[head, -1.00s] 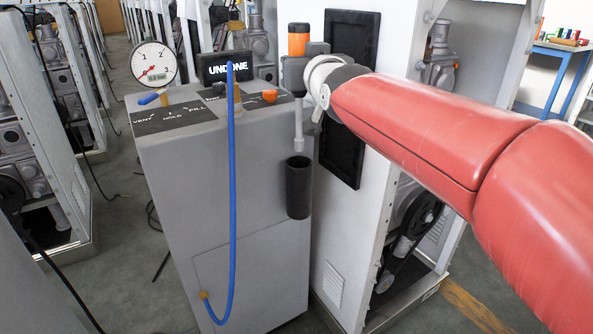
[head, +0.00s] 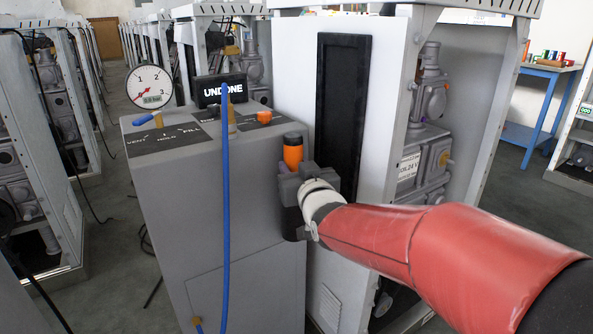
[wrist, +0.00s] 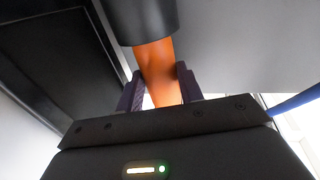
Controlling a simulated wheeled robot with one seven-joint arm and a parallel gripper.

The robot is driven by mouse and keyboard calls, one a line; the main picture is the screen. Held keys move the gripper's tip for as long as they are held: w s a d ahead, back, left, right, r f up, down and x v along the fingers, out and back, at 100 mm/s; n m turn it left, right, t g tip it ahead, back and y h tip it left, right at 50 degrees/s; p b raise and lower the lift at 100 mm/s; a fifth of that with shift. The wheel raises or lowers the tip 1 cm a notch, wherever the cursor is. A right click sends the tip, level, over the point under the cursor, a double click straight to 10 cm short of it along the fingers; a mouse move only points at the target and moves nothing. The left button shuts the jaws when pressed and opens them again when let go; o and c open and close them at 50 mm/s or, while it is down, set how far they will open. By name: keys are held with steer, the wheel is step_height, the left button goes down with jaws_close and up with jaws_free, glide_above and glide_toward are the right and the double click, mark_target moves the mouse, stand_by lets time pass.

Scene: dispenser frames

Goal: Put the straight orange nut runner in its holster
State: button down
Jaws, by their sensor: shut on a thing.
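The straight orange nut runner (head: 293,157) stands upright, with a black top end. My gripper (head: 300,185) is shut on its orange body. In the wrist view the nut runner (wrist: 158,65) sits between the two dark fingers of my gripper (wrist: 160,92). The black holster (head: 291,226), a cup on the grey cabinet's right side, is directly below my gripper. The nut runner's grey lower shaft is not visible.
The grey cabinet (head: 205,230) carries a dial gauge (head: 149,87), an "UNDONE" display (head: 221,90) and an orange knob (head: 264,117). A blue hose (head: 225,200) hangs down its front. A white machine frame with a black panel (head: 342,110) stands close on the right.

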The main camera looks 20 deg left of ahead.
steer(key=shift+f, duration=0.1)
steer(key=c, duration=0.9)
jaws_free()
steer(key=shift+f, duration=0.1)
steer(key=b+v, duration=0.2)
steer(key=v, duration=1)
steer(key=s+d+f+m+g+h, duration=0.1)
steer(key=s+d+f+m+h, duration=0.15)
steer(key=d, duration=0.55)
steer(key=s+d+f+m+g+h, duration=0.1)
steer(key=d+f+g+h, duration=0.2)
steer(key=d, duration=0.4)
steer(key=s+d+f+m+g+h, duration=0.1)
steer(key=s+d+f, duration=0.1)
steer(key=s+d, duration=0.2)
steer(key=s+d+f+m+g+h, duration=0.1)
steer(key=s+d+f+g+h, duration=0.1)
steer(key=s, duration=0.4)
steer(key=s+d+f+m+g+h, duration=0.1)
steer(key=s+d+f+g+h, duration=0.1)
steer(key=s+d+f, duration=0.2)
steer(key=shift+s+d, duration=0.2)
steer(key=shift+d, duration=0.4)
steer(key=shift+s+d, duration=0.2)
steer(key=shift+d, duration=0.35)
steer(key=shift+r, duration=0.1)
